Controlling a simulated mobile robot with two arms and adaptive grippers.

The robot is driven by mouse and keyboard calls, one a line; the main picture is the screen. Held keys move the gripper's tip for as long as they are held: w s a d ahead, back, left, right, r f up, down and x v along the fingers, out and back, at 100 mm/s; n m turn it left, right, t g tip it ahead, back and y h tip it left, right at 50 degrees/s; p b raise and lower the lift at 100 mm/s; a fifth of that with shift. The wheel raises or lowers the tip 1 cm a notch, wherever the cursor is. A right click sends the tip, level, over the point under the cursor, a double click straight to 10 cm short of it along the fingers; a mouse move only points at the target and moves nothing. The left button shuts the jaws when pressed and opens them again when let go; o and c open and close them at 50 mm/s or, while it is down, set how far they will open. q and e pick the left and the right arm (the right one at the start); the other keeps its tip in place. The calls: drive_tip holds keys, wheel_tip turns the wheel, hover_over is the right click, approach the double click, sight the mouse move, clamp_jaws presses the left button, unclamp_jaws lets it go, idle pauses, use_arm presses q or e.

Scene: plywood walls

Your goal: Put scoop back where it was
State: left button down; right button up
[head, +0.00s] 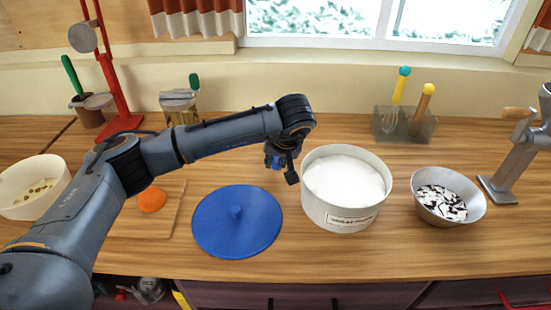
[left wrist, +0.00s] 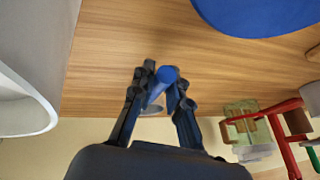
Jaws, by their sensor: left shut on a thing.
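My left gripper (head: 282,160) is just left of the white tub, above the counter. In the left wrist view my left gripper (left wrist: 160,88) is shut on the blue handle of the scoop (left wrist: 167,74). The scoop's greyish end (left wrist: 150,108) shows partly between the fingers. In the head view only a small blue bit of the scoop (head: 277,163) shows; the rest is hidden by the gripper. The round white tub (head: 340,217) is open, labelled, and full of white stuff. My right gripper is not in view.
A blue lid (head: 237,222) lies flat in front of the gripper. A metal bowl (head: 450,208) with dark and white bits stands right of the tub. A board (head: 170,210) with an orange item is at left.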

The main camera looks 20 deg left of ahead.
use_arm(q)
drive_tip(key=shift+f, duration=0.2)
drive_tip(key=c, duration=1.3)
unclamp_jaws()
drive_tip(key=shift+r, duration=0.1)
drive_tip(key=shift+r, duration=0.15)
drive_tip(key=shift+s+d+r, duration=0.1)
drive_tip(key=shift+d+r, duration=0.05)
drive_tip(key=shift+r, duration=0.15)
drive_tip(key=b+v, duration=0.1)
drive_tip(key=v, duration=1)
drive_tip(key=shift+s+r+b, duration=0.15)
drive_tip(key=shift+b, duration=0.15)
